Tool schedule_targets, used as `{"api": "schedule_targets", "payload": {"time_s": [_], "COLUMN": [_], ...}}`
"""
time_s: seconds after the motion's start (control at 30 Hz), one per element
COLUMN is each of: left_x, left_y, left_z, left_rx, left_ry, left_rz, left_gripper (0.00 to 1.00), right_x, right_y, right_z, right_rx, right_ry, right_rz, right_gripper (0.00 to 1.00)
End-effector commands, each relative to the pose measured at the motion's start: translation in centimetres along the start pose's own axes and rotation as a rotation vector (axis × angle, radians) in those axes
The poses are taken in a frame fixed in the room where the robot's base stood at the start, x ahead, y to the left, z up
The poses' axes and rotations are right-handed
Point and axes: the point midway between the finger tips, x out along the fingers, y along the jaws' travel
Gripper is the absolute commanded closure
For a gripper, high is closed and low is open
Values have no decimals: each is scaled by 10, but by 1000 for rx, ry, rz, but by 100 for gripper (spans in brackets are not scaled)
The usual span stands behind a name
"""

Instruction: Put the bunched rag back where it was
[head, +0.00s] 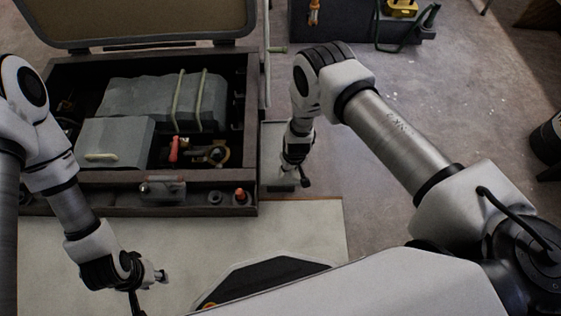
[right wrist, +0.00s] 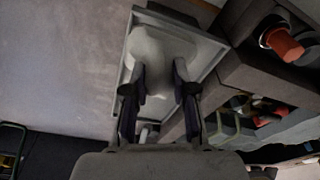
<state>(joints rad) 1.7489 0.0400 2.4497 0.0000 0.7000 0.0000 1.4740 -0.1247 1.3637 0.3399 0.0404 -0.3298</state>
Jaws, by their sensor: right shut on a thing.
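The bunched rag (right wrist: 160,45) is a pale grey-white lump in the right wrist view, over a shallow light tray (right wrist: 207,65). My right gripper (right wrist: 160,78) is shut on the rag, with one dark finger on each side. I cannot tell whether the rag touches the tray floor. In the head view my right gripper (head: 296,178) points down at the tray (head: 273,133), beside the right wall of the open case; the rag is hard to make out there. My left gripper (head: 150,280) hangs over the pale work surface, away from the rag; its opening is unclear.
The open dark case (head: 250,130) holds grey blocks (head: 165,100), a red-handled item (head: 174,148) and a brass-coloured fitting (head: 212,153). The pale surface (head: 190,235) in front is mostly clear. A dark bench (head: 350,27) stands behind.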

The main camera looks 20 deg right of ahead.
Motion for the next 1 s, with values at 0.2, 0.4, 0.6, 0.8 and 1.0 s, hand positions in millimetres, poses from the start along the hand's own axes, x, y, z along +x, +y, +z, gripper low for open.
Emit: {"api": "schedule_targets", "payload": {"time_s": [0.2, 0.4, 0.6, 0.8, 1.0], "left_x": [79, 135, 152, 179, 180], "left_y": [-1, -1, -1, -2, -2], "left_z": [0, 0, -1, -2, -3], "left_rx": [0, 0, -1, -6, -8], "left_ry": [1, 1, 2, 5, 7], "left_rz": [0, 0, 0, -1, -1], "left_gripper": [60, 60, 60, 60, 60], "right_x": [20, 23, 21, 51, 54], "right_y": [0, 1, 2, 2, 2], "right_z": [-22, -37, -76, -81, -81], "right_rx": [-2, -2, -1, 0, 0], "right_ry": [5, 5, 3, -2, 1], "right_rz": [-2, -1, -1, 0, 0], "right_gripper": [100, 100, 100, 100, 100]}}
